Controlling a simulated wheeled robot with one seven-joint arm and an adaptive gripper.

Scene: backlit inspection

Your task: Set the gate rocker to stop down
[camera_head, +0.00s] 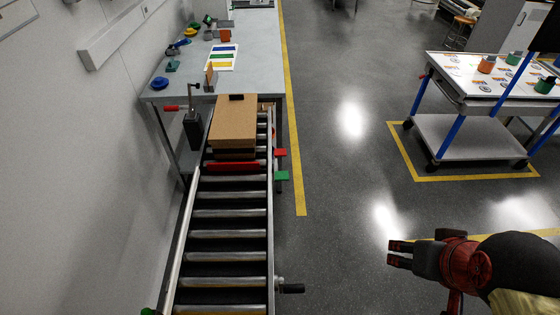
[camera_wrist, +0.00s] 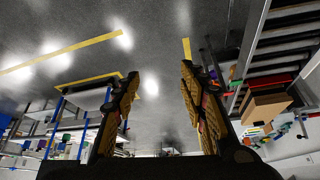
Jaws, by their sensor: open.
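What looks like the gate rocker sits on the outer side of the roller conveyor's right rail, with a red paddle (camera_head: 280,153) and a green paddle (camera_head: 282,176). I cannot tell which way it is tipped. A red bar (camera_head: 232,167) spans the rollers just in front of a brown carton (camera_head: 236,120); this bar looks raised at the carton's near side. My gripper (camera_head: 392,255) is open and empty over the floor, right of the conveyor and well apart from the paddles. Its two fingers (camera_wrist: 158,80) show spread in the wrist view, with nothing between them.
The roller conveyor (camera_head: 270,225) runs toward a grey workbench (camera_head: 262,60) holding small coloured items. A black handle (camera_head: 292,288) sticks out from the right rail. A wheeled cart (camera_head: 470,150) stands at the right. The floor between conveyor and cart is clear.

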